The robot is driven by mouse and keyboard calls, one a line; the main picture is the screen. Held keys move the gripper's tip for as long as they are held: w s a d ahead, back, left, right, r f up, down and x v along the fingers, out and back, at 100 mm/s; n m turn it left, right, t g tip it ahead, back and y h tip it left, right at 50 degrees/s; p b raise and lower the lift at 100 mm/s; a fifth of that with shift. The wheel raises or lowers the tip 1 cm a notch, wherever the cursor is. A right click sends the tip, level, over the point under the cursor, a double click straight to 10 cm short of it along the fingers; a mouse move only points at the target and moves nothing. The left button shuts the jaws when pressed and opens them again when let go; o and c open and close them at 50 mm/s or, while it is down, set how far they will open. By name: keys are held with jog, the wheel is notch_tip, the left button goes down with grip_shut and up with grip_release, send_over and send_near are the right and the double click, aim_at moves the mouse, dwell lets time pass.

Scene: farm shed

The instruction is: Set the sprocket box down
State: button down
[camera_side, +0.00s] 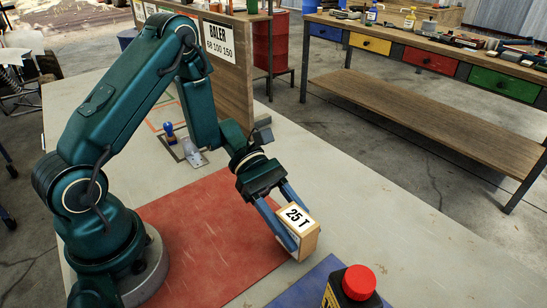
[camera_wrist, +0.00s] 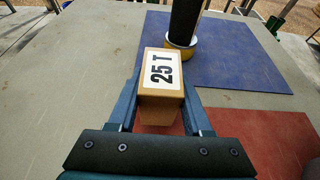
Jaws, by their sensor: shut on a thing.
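The sprocket box (camera_side: 306,238) is a small tan box with a white "25 T" label on top. My gripper (camera_side: 290,226) is shut on it, one blue finger on each side. In the wrist view the box (camera_wrist: 162,72) sits between the fingers (camera_wrist: 160,95), label facing the camera. In the side view it appears near the right corner of the red mat (camera_side: 215,225), close to the blue mat (camera_side: 290,292). Its underside is hidden, so I cannot tell whether it touches the surface.
A dark bottle with a red cap (camera_side: 359,281) stands at the blue mat; in the wrist view a dark cylinder (camera_wrist: 184,22) rises from that mat. A wooden panel with a "BALER" sign (camera_side: 219,41) stands at the back. The grey tabletop (camera_side: 400,240) right of the box is clear.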

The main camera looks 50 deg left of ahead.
jog(key=shift+f, duration=0.55)
jog(key=shift+f, duration=0.1)
jog(key=shift+c, duration=1.6)
grip_release()
